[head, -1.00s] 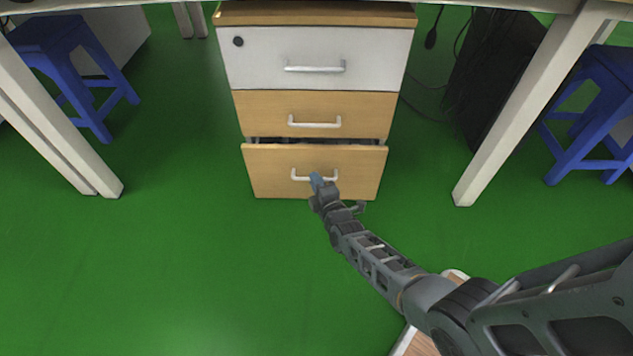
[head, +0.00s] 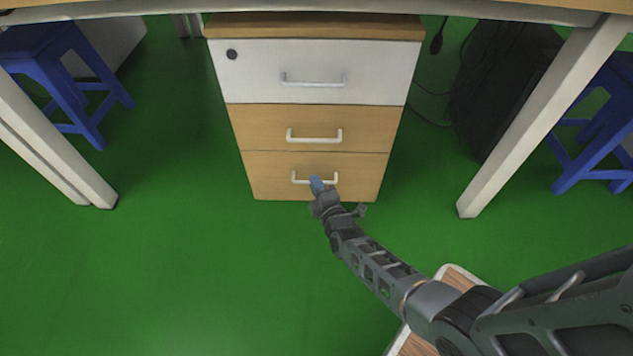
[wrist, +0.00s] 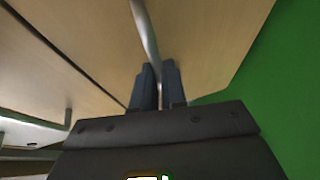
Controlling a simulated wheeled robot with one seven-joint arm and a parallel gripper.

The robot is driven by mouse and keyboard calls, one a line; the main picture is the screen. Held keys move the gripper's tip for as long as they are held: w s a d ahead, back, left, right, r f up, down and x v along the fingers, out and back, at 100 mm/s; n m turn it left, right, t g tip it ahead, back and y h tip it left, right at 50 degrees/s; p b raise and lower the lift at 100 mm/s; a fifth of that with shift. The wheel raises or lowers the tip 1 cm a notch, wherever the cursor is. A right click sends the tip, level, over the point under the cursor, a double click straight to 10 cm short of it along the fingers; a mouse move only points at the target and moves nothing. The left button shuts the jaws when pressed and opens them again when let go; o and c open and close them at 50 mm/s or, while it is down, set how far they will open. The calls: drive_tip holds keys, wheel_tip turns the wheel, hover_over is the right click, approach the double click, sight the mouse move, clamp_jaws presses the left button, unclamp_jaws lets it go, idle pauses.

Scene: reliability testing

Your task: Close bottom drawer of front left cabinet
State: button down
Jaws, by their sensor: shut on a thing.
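The cabinet (head: 315,72) stands under the table, with a white top drawer and two wooden drawers below. The bottom drawer (head: 270,181) sits flush with the cabinet front, with no gap visible above it. Its white bar handle (head: 300,181) is at my gripper (head: 317,185). In the wrist view my gripper (wrist: 159,85) has its two dark fingers close together around the handle (wrist: 146,30), against the wooden drawer front (wrist: 205,40). The fingers are shut on the handle.
White table legs (head: 55,155) stand left and right (head: 530,125) of the cabinet. Blue stools (head: 65,80) are at both sides. A black case (head: 500,85) and cables (head: 425,105) are to the right.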

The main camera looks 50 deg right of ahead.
drive_tip(key=shift+w+d, duration=0.1)
drive_tip(key=shift+d, duration=0.1)
drive_tip(key=c, duration=1.2)
unclamp_jaws()
drive_tip(key=p+v, duration=0.3)
drive_tip(key=v, duration=0.4)
drive_tip(key=shift+s+a, duration=0.15)
drive_tip(key=shift+s, duration=0.15)
drive_tip(key=shift+r, duration=0.1)
